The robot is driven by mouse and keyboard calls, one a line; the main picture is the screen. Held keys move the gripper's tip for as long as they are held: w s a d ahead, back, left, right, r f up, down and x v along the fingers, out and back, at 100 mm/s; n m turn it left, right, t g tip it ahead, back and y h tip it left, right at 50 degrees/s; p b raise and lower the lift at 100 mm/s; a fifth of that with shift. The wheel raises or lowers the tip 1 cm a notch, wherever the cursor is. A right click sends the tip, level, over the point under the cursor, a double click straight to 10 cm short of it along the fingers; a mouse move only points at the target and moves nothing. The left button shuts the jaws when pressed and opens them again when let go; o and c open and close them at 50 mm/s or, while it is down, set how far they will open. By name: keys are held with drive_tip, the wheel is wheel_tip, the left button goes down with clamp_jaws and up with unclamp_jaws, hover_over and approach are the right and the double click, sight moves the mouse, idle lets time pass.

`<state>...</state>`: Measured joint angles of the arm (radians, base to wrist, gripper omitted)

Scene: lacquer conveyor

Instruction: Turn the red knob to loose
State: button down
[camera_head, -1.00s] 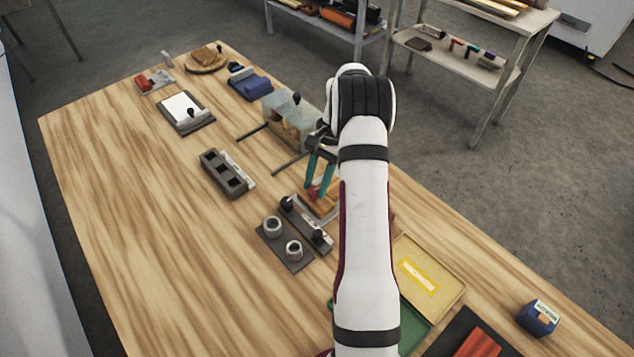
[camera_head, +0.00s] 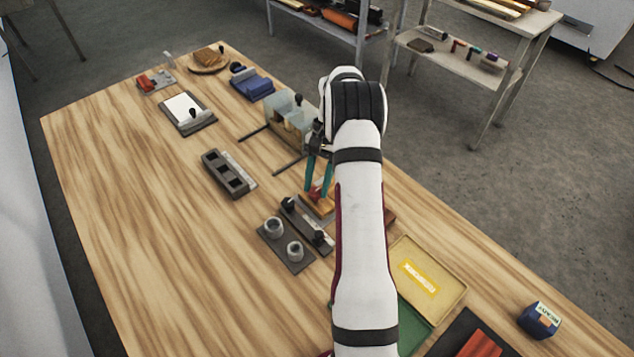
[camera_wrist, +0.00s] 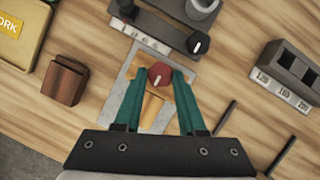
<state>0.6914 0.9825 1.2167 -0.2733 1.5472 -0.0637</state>
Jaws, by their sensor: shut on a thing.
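The red knob (camera_wrist: 160,75) shows in the wrist view between my two teal fingertips, with a pale pointer mark on its top. My gripper (camera_wrist: 161,79) is shut on the knob, one finger on each side. The knob sits over an orange-brown wooden piece (camera_wrist: 151,108) on a pale grey plate (camera_wrist: 122,88). In the head view my gripper (camera_head: 319,190) reaches down to the orange piece (camera_head: 322,205), and the knob is mostly hidden by the fingers. I cannot read any setting label beside the knob.
Close by is a dark fixture with black knobs (camera_head: 307,228) and a plate with grey rings (camera_head: 286,248). A slotted dark block (camera_head: 226,174) stands left. A brown wooden block (camera_wrist: 65,81) and yellow tray (camera_head: 446,270) lie near. The left table area is clear.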

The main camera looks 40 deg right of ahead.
drive_tip(key=shift+c, duration=2.4)
unclamp_jaws()
drive_tip(key=v, duration=1.2)
